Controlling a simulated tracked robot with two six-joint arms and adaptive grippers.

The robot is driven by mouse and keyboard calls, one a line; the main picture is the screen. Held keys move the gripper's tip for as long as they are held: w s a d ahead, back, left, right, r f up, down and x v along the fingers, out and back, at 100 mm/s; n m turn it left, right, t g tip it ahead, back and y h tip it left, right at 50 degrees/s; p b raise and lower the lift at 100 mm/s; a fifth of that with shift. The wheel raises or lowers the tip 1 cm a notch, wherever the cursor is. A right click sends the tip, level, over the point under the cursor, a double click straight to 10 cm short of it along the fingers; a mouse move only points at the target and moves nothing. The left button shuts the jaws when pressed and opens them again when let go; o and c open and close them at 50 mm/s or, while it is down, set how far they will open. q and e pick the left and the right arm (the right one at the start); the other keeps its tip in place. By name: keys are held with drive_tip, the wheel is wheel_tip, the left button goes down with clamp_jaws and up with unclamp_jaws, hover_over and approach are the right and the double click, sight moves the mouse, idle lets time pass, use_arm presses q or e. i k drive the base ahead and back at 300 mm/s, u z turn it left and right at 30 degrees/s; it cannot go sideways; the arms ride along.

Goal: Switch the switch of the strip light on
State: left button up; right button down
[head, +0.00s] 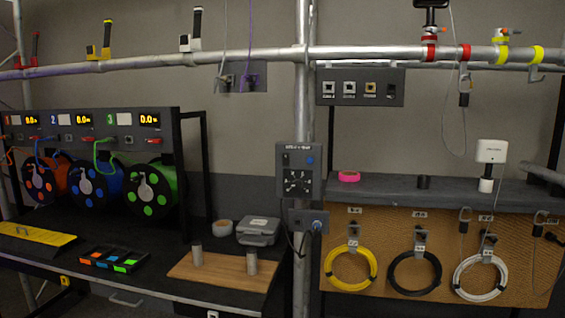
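No strip light can be made out for certain in the head view. A grey control box (299,171) is mounted on the vertical truss pole, with a label at its top too small to read surely. It carries a small dark element, a blue round part and a dark cluster with white marks. A grey panel (360,87) under the horizontal truss tube has several labelled fittings, the rightmost (391,89) dark and perhaps a switch. I cannot tell which part is the strip light's switch or its position. Neither of my grippers shows.
A smaller box (308,222) with a blue connector sits lower on the pole. A rack with cable reels (149,192) stands left. A wooden board (222,273) with two grey cylinders lies on the dark bench. Yellow (351,288), black and white cable coils hang at right.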

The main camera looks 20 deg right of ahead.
sight(285, 157)
drive_tip(key=u, duration=0.05)
drive_tip(key=i, duration=0.9)
